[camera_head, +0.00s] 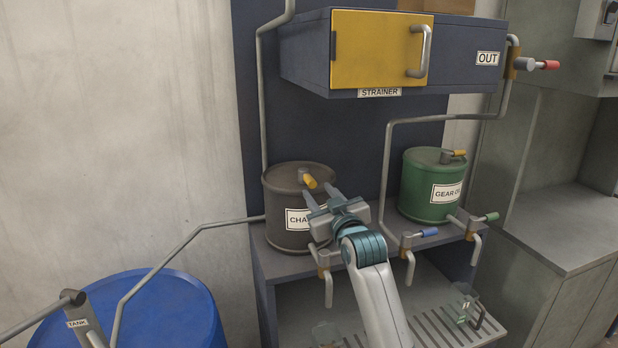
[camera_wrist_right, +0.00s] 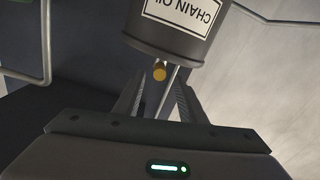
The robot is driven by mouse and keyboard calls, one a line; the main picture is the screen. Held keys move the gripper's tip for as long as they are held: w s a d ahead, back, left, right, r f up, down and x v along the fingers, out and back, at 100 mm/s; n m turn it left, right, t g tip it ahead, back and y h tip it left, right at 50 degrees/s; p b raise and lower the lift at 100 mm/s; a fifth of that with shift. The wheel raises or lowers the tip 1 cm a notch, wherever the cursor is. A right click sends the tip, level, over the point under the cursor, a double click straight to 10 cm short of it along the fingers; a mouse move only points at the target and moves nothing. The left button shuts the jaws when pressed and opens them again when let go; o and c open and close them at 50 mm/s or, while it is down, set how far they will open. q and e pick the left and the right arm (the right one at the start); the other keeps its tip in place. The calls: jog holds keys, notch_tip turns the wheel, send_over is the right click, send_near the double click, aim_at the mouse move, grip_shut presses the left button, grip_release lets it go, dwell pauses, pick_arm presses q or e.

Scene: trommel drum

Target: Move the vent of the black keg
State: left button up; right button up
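The black keg (camera_head: 285,225), labelled CHAIN OIL in the right wrist view (camera_wrist_right: 175,30), stands upright on the shelf. Its vent is on the lid, with a yellow handle (camera_head: 309,181) pointing toward the front right. The handle also shows in the right wrist view (camera_wrist_right: 159,71), where it lies between the finger lines and ahead of the tips. My right gripper (camera_head: 319,190) is open and empty, just in front of the keg's upper right side, its fingers pointing toward the vent. The gripper hides part of the keg's label. My left gripper is not in view.
A green keg (camera_head: 425,190) stands to the right on the shelf. The yellow-doored strainer box (camera_head: 380,50) hangs above. Pipes and taps with blue (camera_head: 429,232) and green (camera_head: 491,216) handles are at the right. A blue barrel (camera_head: 165,315) stands lower left.

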aim_at(309, 177)
jog(key=shift+p+x, duration=1.2)
jog(key=shift+x, duration=3.25)
grip_shut()
